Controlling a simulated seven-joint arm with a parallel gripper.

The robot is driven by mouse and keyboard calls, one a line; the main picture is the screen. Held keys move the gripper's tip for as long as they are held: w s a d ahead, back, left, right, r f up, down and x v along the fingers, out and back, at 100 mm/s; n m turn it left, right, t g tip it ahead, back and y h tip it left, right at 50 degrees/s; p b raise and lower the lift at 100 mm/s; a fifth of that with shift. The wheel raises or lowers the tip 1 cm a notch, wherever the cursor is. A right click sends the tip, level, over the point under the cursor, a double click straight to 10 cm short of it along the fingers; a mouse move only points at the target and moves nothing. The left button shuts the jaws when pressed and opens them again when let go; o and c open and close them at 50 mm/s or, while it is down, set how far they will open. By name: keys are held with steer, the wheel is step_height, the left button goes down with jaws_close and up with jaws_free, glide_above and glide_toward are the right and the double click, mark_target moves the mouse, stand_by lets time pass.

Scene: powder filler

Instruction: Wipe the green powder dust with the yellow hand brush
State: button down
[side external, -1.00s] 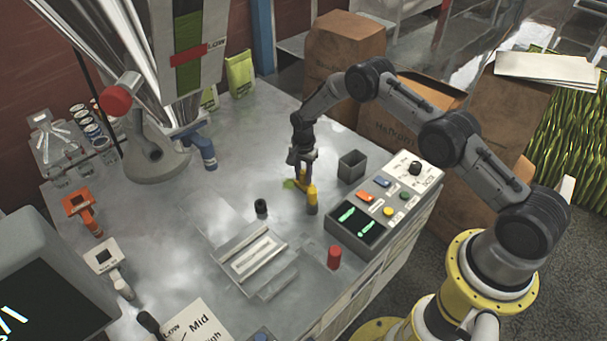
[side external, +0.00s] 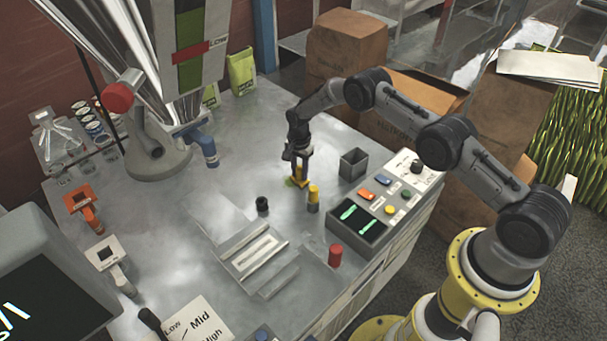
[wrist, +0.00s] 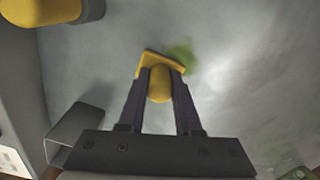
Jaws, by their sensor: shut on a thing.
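My gripper (side external: 299,172) is low over the metal table and shut on the yellow hand brush (side external: 301,182). In the wrist view my gripper's fingers (wrist: 160,90) close on the brush's rounded yellow handle, with its flat yellow head (wrist: 150,56) just beyond the fingertips. The green powder dust (wrist: 183,53) is a faint smear on the table, beside and partly behind the brush head. In the side view a small bit of the green dust (side external: 289,182) shows at the left of the brush. Whether the bristles touch the table is hidden.
A yellow-topped cylinder (side external: 313,198) stands close in front of the brush. A grey open box (side external: 353,164) and the button panel (side external: 385,205) are to the right. A black cap (side external: 262,204) and a metal tray (side external: 252,255) lie nearer left.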

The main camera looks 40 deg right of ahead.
steer(key=shift+w+f, duration=0.1)
steer(key=shift+w, duration=1.8)
steer(key=shift+a, duration=0.8)
steer(key=shift+s, duration=1.75)
steer(key=shift+s, duration=2.9)
steer(key=shift+a, duration=0.8)
steer(key=shift+w+f, duration=0.1)
steer(key=shift+w, duration=0.85)
steer(key=shift+w+r, duration=0.2)
steer(key=shift+w, duration=1.95)
steer(key=shift+w+f, duration=0.1)
steer(key=shift+w, duration=1.45)
